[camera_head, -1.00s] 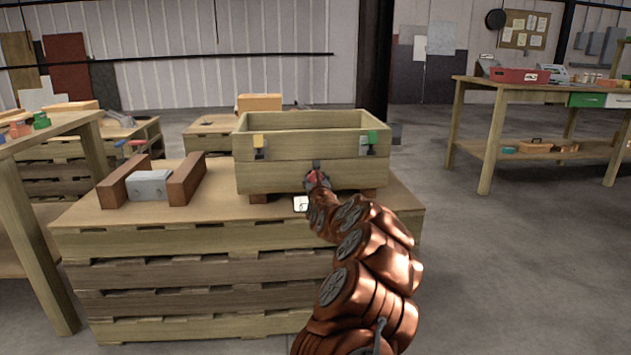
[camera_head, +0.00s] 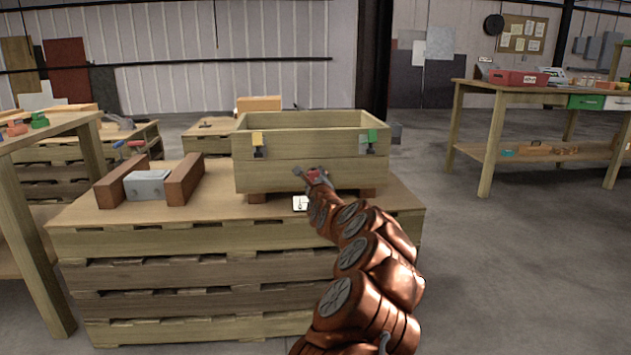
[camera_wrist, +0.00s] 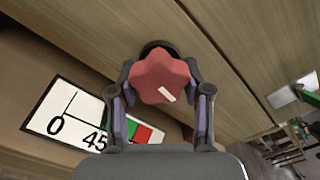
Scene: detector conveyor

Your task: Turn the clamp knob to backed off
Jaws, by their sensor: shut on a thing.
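The clamp knob (camera_wrist: 158,72) is a red lobed knob with a white mark, on the front wooden wall of the crate. In the wrist view, my gripper (camera_wrist: 160,80) has a finger on each side of it and is shut on it. A dial card (camera_wrist: 66,112) with 0, 45 and green and red patches lies beyond the fingers, partly hidden by them. In the head view, my gripper (camera_head: 310,175) is at the crate's lower front, and the knob (camera_head: 314,174) shows only as a bit of red.
The wooden crate (camera_head: 290,176) with yellow and green clips stands on a pallet-stack table (camera_head: 230,212). A grey block between brown blocks (camera_head: 185,180) sits to its left. A workbench (camera_head: 500,91) stands at the far right, with open floor before it.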

